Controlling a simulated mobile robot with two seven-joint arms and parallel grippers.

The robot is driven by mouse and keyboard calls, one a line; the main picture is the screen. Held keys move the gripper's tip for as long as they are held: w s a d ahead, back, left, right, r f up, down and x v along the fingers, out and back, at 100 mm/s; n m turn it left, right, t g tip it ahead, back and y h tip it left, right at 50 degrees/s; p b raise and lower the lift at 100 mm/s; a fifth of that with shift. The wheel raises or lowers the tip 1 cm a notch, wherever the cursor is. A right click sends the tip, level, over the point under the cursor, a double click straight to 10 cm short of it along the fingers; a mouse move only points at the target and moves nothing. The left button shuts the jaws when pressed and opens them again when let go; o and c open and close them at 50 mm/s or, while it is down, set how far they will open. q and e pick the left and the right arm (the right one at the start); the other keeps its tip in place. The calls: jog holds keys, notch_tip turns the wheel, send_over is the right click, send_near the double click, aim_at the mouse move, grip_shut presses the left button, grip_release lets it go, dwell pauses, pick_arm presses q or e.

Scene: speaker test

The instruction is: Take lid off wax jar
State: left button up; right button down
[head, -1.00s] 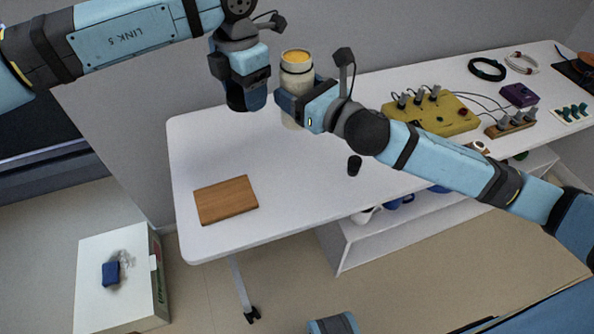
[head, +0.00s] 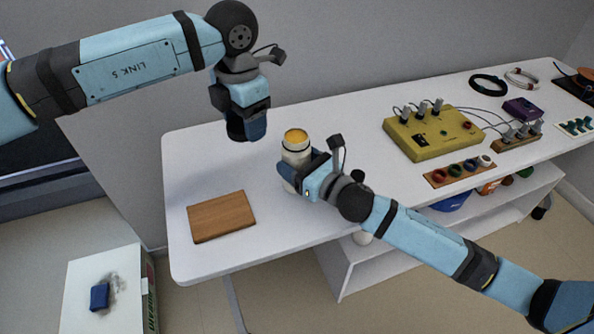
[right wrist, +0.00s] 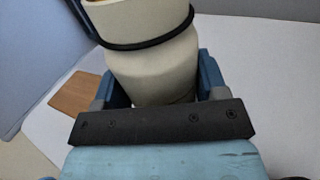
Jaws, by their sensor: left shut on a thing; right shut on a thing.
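The wax jar (head: 296,148) is cream-coloured and upright, with its top open and yellow-orange wax showing inside. My right gripper (head: 293,178) is shut around its lower body. In the right wrist view the jar (right wrist: 152,70) stands between both blue fingers, with a black ring around its upper part. I cannot tell whether its base touches the table. My left gripper (head: 246,128) is to the left of the jar and apart from it, pointing down above the table. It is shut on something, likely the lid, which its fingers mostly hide.
A wooden board (head: 222,217) lies on the white table (head: 275,238) at the left front. A yellow box with knobs (head: 430,135) and a wooden strip with coloured rings (head: 460,172) are at the right.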

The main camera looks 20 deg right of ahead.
jog(key=shift+f, duration=1.1)
jog(key=shift+f+b, duration=0.1)
jog(key=shift+b, duration=0.2)
jog(key=shift+c, duration=0.8)
grip_release()
jog(key=shift+f, duration=0.15)
